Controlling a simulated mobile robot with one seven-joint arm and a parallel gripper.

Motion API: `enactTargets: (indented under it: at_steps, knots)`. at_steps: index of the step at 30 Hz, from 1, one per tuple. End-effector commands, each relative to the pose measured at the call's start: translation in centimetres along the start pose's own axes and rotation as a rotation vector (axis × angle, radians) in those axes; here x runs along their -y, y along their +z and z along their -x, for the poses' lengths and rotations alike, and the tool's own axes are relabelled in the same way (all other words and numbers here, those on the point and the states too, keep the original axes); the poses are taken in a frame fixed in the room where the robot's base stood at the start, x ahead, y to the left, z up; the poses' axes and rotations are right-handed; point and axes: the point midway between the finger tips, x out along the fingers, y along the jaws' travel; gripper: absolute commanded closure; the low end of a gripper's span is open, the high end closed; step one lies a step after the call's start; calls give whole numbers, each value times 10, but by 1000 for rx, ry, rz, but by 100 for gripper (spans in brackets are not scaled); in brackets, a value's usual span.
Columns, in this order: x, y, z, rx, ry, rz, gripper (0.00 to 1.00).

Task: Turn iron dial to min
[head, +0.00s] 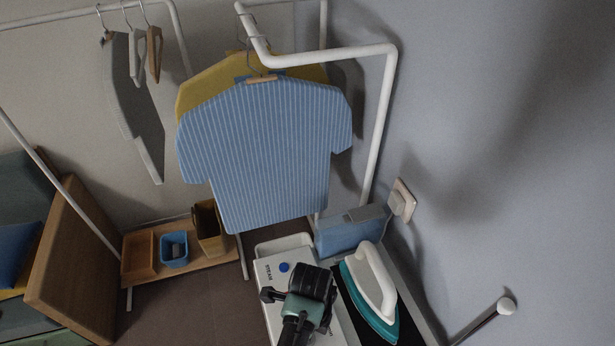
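A teal iron (362,302) with a white handle (375,282) rests on a dark surface at the lower right. Left of it is a white unit (268,292) with dark lettering, which is hard to read, and a small round blue knob or button (284,267). My gripper (297,288), dark with a green-grey part, is over this unit, just below the blue knob in the picture, and left of the iron. It hides part of the unit's top. I see no clear dial marked min. Whether the gripper touches the unit, and its finger opening, cannot be told.
A blue box (348,238) stands behind the iron, near a wall socket (402,200). A striped blue shirt (262,150) hangs from a white rail (380,120) above. A low wooden shelf (200,266) holds small bins at the left.

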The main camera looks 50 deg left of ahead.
Motion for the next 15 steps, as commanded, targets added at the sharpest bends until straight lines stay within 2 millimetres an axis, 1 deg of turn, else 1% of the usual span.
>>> enactTargets:
  at_steps: [3,11,14,15]
  knots:
    - [0,0,-6,0,0,1,20]
    - [0,0,-7,0,-1,1,20]
    - [0,0,-6,0,-1,1,36]
    - [0,0,-6,0,-1,1,43]
